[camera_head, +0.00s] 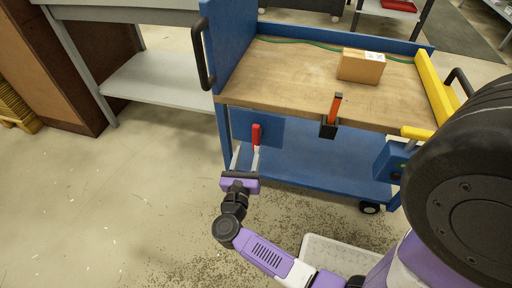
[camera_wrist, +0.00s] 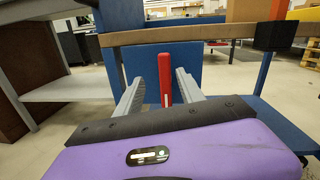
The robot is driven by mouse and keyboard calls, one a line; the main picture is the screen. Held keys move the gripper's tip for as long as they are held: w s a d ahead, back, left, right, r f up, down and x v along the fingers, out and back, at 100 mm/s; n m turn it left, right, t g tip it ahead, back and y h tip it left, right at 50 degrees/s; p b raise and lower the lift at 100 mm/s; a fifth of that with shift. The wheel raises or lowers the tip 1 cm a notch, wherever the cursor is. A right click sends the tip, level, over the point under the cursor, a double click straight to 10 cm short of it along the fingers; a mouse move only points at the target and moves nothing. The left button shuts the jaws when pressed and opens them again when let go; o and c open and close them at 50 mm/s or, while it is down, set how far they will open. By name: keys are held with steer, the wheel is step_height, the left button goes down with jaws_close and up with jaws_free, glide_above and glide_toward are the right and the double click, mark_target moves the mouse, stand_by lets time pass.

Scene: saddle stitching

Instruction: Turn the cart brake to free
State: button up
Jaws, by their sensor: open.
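The blue cart (camera_head: 300,165) with a wooden top stands in front of me. A red upright brake lever (camera_head: 256,134) sits on a blue plate (camera_head: 270,128) at the cart's near left side. My gripper (camera_head: 245,157) is open just in front of the lever. In the wrist view the red lever (camera_wrist: 165,80) stands between and beyond the two grey fingers (camera_wrist: 158,90), closer to the right finger. I cannot tell whether the fingers reach around it. No finger visibly grips it. The lever's lower end shows a pale mark, and its base is partly hidden.
A cardboard box (camera_head: 361,66) lies on the cart's top (camera_head: 290,80). An orange-handled tool stands in a black holder (camera_head: 328,130) at the front edge. A grey shelf table (camera_head: 160,82) is at the left. Floor at the lower left is clear.

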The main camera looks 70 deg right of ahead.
mark_target(255, 138)
steer(key=d+f+m+g, duration=0.2)
steer(key=d+m, duration=0.1)
steer(key=shift+w+d+f+b, duration=0.1)
steer(key=shift+f+b, duration=0.2)
steer(key=shift+b, duration=0.1)
steer(key=shift+w+d+r+b, duration=0.15)
steer(key=shift+d+b, duration=0.1)
steer(key=shift+d, duration=1.5)
steer(key=shift+w+d+f+b, duration=0.1)
steer(key=shift+w+d+b, duration=0.1)
steer(key=shift+d, duration=1.55)
jaws_close()
